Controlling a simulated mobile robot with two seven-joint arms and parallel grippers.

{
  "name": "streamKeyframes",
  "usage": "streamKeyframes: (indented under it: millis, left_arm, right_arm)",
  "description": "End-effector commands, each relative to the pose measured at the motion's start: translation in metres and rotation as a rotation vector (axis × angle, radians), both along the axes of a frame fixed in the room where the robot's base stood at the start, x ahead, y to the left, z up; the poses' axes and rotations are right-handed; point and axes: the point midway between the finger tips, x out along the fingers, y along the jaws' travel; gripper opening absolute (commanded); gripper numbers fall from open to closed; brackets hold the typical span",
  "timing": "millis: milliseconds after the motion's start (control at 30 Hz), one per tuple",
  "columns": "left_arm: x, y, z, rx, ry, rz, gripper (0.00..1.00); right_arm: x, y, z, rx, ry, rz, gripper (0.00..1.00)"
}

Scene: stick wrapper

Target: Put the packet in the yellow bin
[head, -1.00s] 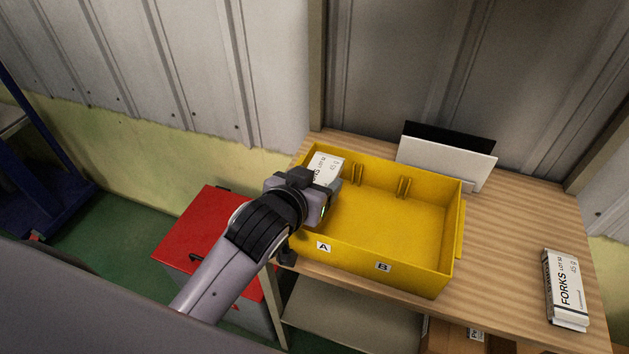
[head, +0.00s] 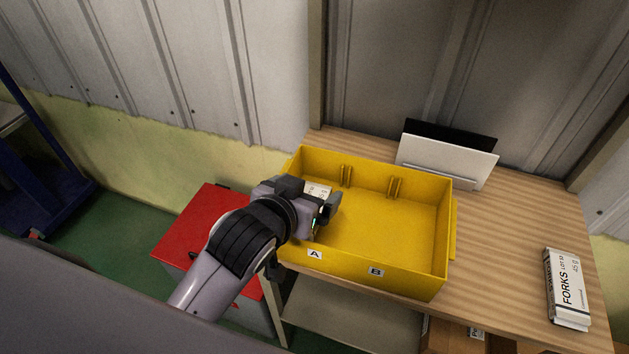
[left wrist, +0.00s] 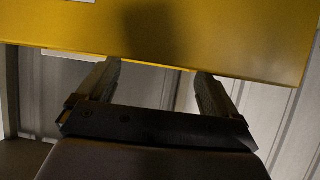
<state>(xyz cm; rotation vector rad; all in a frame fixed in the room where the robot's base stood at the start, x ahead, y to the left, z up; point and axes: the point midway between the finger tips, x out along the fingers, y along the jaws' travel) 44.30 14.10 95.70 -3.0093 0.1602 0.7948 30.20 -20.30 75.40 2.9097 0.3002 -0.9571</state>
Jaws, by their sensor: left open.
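The yellow bin (head: 400,225) stands on the wooden table, with labels A and B on its front wall. A white packet (head: 318,190) shows inside its left end, above label A, mostly hidden behind my left gripper. My left gripper (head: 325,212) is open at the left end of the bin, over compartment A. In the left wrist view the open fingers (left wrist: 158,72) have nothing visible between them, and a yellow bin surface (left wrist: 220,35) fills the top. A white patch at that view's top left edge is too cropped to identify. My right gripper is not in view.
A white box marked FORKS (head: 567,290) lies at the table's right. A white and a black panel (head: 447,163) stand behind the bin. A red cabinet (head: 190,228) is left of the table (head: 510,235). The bin's right part is empty.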

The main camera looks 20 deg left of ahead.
Motion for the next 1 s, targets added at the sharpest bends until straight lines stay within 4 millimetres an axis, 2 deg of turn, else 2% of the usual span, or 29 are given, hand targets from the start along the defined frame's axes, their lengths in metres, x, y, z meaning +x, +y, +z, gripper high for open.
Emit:
streamKeyframes:
  millis: [133,333,1000]
  left_arm:
    - [-0.018,0.002,0.013,0.0,-0.008,-0.001,0.93]
    - [-0.031,0.003,0.023,0.0,-0.012,-0.001,0.93]
    - [-0.032,0.003,0.025,0.001,-0.016,-0.001,0.93]
  right_arm:
    - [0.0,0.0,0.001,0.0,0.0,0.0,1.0]
    - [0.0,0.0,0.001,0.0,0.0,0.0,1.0]
    - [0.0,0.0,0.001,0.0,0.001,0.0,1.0]
